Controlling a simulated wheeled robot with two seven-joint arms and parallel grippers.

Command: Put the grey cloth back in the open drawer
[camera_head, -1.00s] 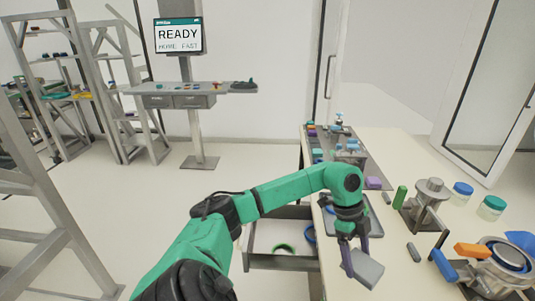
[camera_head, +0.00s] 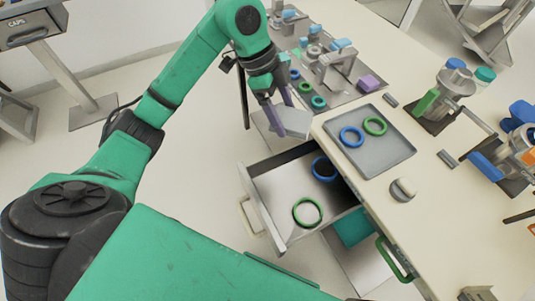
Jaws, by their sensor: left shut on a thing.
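The grey cloth (camera_head: 294,123) is a small flat grey piece held between the purple fingers of my left gripper (camera_head: 278,108). My left gripper is shut on it, in the air beyond the far end of the open drawer (camera_head: 268,222) and near the table's edge. The drawer is pulled out from the table on its left side. Inside it lie a green ring (camera_head: 296,218) and a blue ring (camera_head: 314,171), with bare floor between and around them. My right gripper is out of view.
A grey tray (camera_head: 392,152) on the table holds a blue ring and a green ring. A round grey piece (camera_head: 402,190) sits near the table's edge. A teal thing (camera_head: 352,228) shows below the drawer. Fixtures crowd the far and right parts of the table.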

